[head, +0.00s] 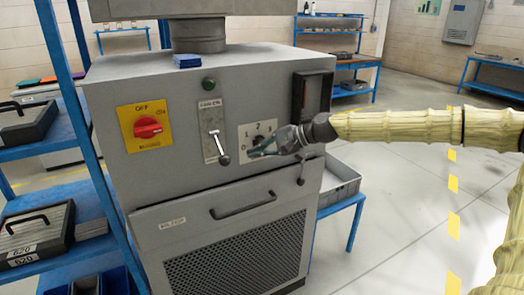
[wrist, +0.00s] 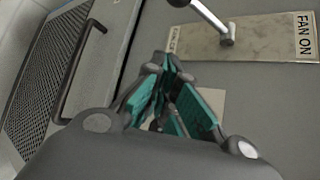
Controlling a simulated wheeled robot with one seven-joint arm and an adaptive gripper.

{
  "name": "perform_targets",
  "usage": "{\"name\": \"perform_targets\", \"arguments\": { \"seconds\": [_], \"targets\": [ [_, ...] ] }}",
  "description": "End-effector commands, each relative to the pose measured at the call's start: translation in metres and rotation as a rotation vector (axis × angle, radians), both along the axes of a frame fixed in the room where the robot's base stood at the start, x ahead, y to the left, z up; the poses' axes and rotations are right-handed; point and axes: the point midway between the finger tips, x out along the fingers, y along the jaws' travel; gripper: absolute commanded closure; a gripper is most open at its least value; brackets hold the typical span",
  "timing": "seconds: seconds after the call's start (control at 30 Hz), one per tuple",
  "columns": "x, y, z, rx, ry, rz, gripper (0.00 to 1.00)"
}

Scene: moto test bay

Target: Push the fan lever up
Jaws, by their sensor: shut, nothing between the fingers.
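The fan lever (head: 219,147) is a metal rod with a dark knob on a pale upright plate on the grey cabinet front. It points down and out from the plate. In the wrist view the lever (wrist: 211,17) is at the top, with its plate (wrist: 267,38) marked "FAN ON" at the right end. My gripper (head: 257,153) is in front of the cabinet, just right of the lever's knob and at about its height. In the wrist view my gripper (wrist: 170,62) has its teal-padded fingers together and empty, apart from the lever.
A red rotary switch (head: 147,127) on a yellow plate is left of the lever. A numbered plate (head: 249,130) is partly behind my gripper. A drawer handle (head: 243,206) sticks out below. Blue shelving (head: 75,140) stands left; a grey crate (head: 340,182) stands right.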

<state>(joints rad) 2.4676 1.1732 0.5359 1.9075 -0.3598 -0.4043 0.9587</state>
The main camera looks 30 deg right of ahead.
Motion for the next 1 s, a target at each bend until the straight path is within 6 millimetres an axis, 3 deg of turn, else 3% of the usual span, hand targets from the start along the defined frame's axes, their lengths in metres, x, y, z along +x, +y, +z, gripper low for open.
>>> {"name": "perform_targets", "arguments": {
  "seconds": [1.0],
  "targets": [
    [0.039,0.05,-0.032,0.0,0.0,0.0,1.0]
  ]
}}
